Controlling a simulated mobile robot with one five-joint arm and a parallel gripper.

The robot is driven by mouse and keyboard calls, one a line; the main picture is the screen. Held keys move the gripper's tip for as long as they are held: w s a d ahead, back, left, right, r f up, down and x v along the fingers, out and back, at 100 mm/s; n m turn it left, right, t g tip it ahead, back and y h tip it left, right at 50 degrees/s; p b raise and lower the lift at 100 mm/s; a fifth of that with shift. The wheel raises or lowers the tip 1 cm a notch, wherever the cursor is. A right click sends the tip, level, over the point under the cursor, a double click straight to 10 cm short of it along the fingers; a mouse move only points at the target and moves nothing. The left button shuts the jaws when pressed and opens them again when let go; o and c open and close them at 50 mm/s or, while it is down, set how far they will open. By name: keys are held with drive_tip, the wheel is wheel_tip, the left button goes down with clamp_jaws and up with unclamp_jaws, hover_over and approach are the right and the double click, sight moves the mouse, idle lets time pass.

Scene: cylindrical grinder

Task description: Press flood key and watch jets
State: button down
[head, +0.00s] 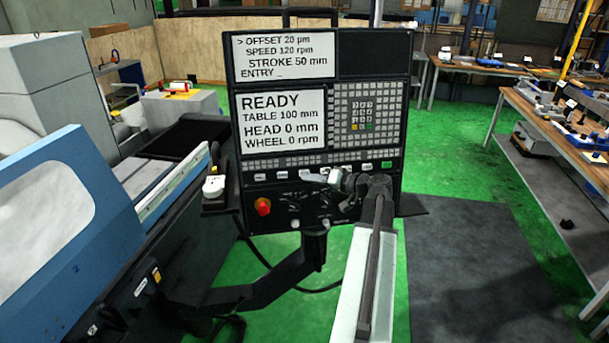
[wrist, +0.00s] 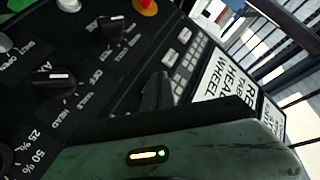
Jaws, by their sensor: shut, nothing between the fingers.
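The control panel (head: 318,130) stands upright in the middle of the head view. A row of light keys, among them a white key (head: 282,175) and a green key (head: 386,164), runs below the keypad. Their labels are too small to read, so I cannot tell which is the flood key. My gripper (head: 307,177) is shut and empty in front of this row and covers part of it. In the wrist view, my gripper's dark fingers (wrist: 157,92) are in front of the panel face. Whether they touch it, I cannot tell. No jets show.
A red button (head: 263,206) and rotary knobs (head: 295,208) sit below the keys; a knob (wrist: 52,81) is close in the wrist view. The upper screen (head: 284,56) shows settings; the lower screen (head: 284,118) reads READY, wheel 0 rpm. The blue grinder cover (head: 60,220) is left.

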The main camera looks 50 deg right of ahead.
drive_tip(key=shift+w, duration=0.1)
idle(0.3)
drive_tip(key=shift+w+d, duration=0.2)
drive_tip(key=shift+w, duration=0.15)
drive_tip(key=shift+w+d+f, duration=0.1)
drive_tip(key=shift+w+d, duration=0.15)
drive_tip(key=shift+w, duration=0.05)
idle(0.7)
drive_tip(key=shift+s+a, duration=0.45)
drive_tip(key=shift+s, duration=0.2)
drive_tip(key=s+a, duration=0.1)
drive_tip(key=s, duration=0.1)
drive_tip(key=s+a+r+p, duration=0.1)
drive_tip(key=s+a, duration=0.1)
idle(0.6)
idle(0.5)
